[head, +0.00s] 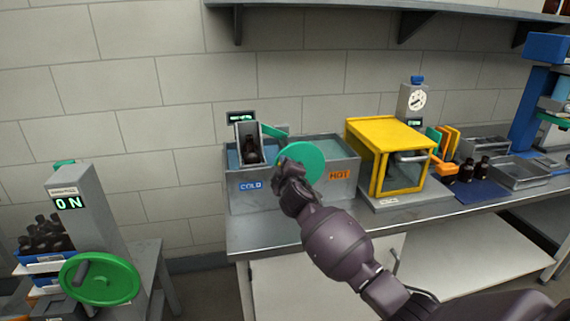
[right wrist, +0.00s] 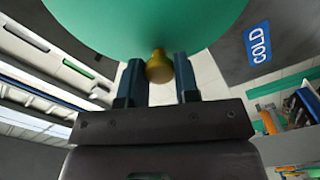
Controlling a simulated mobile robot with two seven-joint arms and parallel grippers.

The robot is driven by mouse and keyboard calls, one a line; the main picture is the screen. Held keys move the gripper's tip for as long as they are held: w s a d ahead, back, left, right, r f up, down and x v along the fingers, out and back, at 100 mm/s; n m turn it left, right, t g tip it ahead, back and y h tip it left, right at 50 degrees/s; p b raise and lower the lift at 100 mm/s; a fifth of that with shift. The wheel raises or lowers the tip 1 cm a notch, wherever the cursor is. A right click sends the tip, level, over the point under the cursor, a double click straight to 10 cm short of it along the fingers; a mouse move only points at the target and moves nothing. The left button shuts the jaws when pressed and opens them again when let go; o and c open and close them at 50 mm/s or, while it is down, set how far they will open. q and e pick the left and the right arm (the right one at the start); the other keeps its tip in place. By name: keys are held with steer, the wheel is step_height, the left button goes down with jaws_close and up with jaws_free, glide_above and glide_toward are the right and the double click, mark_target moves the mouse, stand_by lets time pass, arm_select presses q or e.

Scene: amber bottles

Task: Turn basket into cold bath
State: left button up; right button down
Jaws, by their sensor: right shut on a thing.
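The grey basket (head: 258,130) with a dark bottle (head: 250,150) in it is at the cold side of the twin bath (head: 232,193), below a small display. I cannot tell how deep the basket sits. The COLD label (head: 251,185) is on the left front, the HOT label (head: 340,175) on the right. A green wheel (head: 308,158) stands at the bath's front; it fills the top of the right wrist view (right wrist: 150,20). My right gripper (head: 290,172) is shut on the wheel's brass knob (right wrist: 158,66). My left gripper is not in view.
A yellow cabinet (head: 385,132) stands right of the bath, with dark bottles (head: 466,170) on a blue mat beyond it. At the left, a grey post with an ON display (head: 69,204) carries another green wheel (head: 110,280). A shelf (head: 330,4) hangs above.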

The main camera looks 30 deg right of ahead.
steer(key=shift+a+f+n, duration=0.25)
steer(key=shift+f+n, duration=0.7)
steer(key=shift+n, duration=0.5)
steer(key=shift+a+f+n, duration=0.2)
steer(key=shift+f+n, duration=0.7)
steer(key=shift+n, duration=0.55)
steer(key=shift+f+n, duration=0.15)
steer(key=shift+n, duration=0.15)
steer(key=c, duration=0.9)
jaws_free()
steer(key=shift+o, duration=0.2)
steer(key=v, duration=1)
steer(key=shift+s, duration=0.3)
steer(key=shift+a, duration=0.15)
